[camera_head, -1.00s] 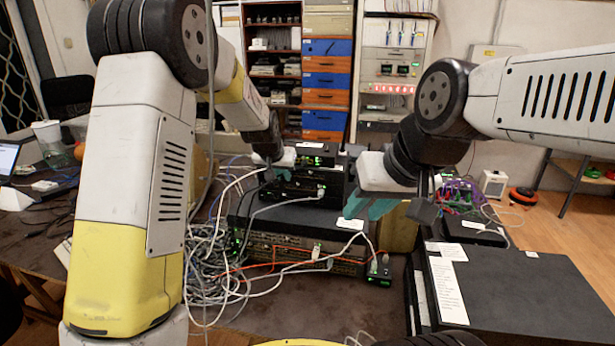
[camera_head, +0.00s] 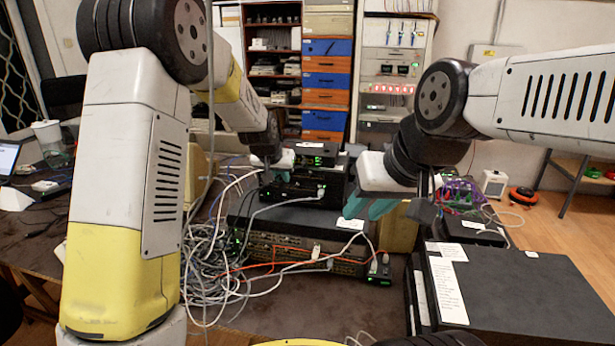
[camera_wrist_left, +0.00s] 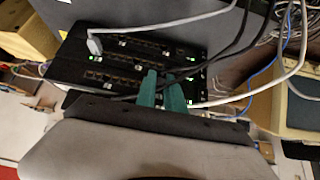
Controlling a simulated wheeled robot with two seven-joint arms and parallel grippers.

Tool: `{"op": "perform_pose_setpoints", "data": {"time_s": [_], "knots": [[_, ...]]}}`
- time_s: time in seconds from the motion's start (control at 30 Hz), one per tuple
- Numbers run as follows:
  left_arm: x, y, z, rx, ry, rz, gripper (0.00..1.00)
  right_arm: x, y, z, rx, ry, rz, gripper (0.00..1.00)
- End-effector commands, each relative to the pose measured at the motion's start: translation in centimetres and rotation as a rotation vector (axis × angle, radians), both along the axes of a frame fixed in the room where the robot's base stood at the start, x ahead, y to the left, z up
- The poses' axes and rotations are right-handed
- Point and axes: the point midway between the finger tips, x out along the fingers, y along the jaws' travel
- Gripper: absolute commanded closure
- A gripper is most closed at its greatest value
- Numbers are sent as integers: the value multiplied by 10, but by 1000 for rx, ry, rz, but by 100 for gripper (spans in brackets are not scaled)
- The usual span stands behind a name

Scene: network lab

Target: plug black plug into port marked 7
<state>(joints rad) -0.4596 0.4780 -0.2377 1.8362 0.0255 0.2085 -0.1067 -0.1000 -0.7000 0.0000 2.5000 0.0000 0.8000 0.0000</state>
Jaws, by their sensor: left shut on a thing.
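My left gripper (camera_head: 268,172) is at the front of the stacked black network units (camera_head: 318,185). In the left wrist view its two teal fingers (camera_wrist_left: 161,88) are close together over the port rows of a black switch (camera_wrist_left: 110,68). They are shut on the black plug, which is mostly hidden between them. Black cables (camera_wrist_left: 228,52) run from the fingers to the upper right. The port labels are too small to read, so I cannot tell which port is 7. My right gripper (camera_head: 372,207) hangs right of the stack; its finger gap is unclear.
A grey plug (camera_wrist_left: 94,46) with a grey cable sits in the switch. A tangle of cables (camera_head: 215,265) lies left of the lower rack unit (camera_head: 300,218). A small black box (camera_head: 379,272) stands in front. A large black case (camera_head: 510,285) fills the right side.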

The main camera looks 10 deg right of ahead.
Motion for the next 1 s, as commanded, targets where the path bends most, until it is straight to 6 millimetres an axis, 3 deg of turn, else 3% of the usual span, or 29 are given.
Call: {"op": "perform_pose_setpoints", "data": {"time_s": [0.7,1.0], "knots": [[-28,8,0,0,0,-1,100,0,0,0,0,0,0,68],[-30,10,0,0,0,0,100,0,0,0,0,0,0,68]]}}
